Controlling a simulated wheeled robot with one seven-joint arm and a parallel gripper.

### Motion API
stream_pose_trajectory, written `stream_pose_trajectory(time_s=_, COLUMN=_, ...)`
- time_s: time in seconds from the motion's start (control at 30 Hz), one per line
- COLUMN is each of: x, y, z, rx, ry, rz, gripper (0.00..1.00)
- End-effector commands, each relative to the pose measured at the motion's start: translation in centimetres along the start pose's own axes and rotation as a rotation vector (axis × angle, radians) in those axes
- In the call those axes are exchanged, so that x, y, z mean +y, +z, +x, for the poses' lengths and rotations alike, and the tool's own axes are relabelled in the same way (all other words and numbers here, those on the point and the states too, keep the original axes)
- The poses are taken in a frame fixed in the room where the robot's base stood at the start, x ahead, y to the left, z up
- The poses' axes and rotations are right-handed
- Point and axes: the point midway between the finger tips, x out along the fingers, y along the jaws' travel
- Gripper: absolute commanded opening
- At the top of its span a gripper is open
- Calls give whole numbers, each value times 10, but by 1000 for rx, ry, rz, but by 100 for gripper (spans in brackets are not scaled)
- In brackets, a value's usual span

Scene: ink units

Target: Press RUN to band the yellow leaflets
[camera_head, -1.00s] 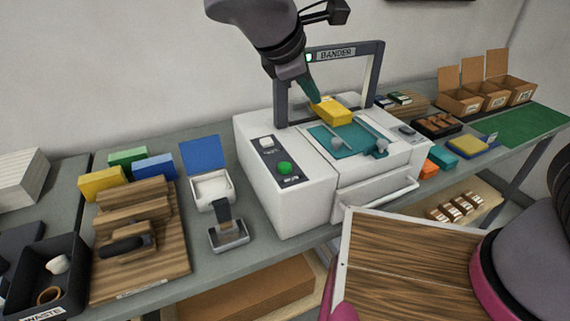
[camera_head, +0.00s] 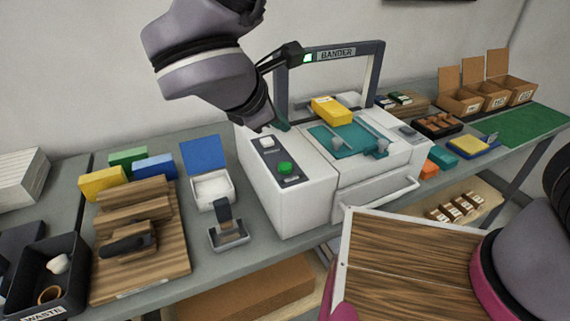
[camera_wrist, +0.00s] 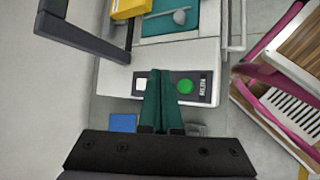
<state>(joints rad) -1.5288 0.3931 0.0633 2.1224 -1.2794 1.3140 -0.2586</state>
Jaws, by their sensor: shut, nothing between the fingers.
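The white bander (camera_head: 300,190) stands on the bench, with a dark arch (camera_head: 373,75) over its teal bed (camera_head: 345,140). The yellow leaflets (camera_head: 332,110) lie in a stack on the bed near the arch; part of them shows in the wrist view (camera_wrist: 130,8). The dark control panel on the left top holds a green button (camera_head: 285,168) and a white button (camera_head: 267,142); the green one also shows in the wrist view (camera_wrist: 185,86). My gripper (camera_wrist: 160,75) is shut and empty above the panel, between the two buttons in the wrist view. In the head view its tip (camera_head: 283,126) is partly hidden behind my arm.
A blue-lidded box (camera_head: 212,185) and a small stand (camera_head: 228,234) sit left of the bander. A wooden rack (camera_head: 140,245) and black waste bin (camera_head: 48,285) are further left. Cardboard boxes (camera_head: 490,98) stand at the back right. The arch rises beside my gripper.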

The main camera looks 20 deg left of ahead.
Motion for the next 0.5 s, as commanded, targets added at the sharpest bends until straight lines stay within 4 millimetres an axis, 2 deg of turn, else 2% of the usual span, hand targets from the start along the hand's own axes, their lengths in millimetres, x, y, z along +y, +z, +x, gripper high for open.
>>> stream_pose_trajectory(time_s=0.3, x=-23, y=-22, z=32, rx=-3, ry=-1, rz=-2, gripper=0)
stream_pose_trajectory(time_s=0.5, x=-31, y=-31, z=42, rx=-1, ry=-1, rz=0, gripper=0)
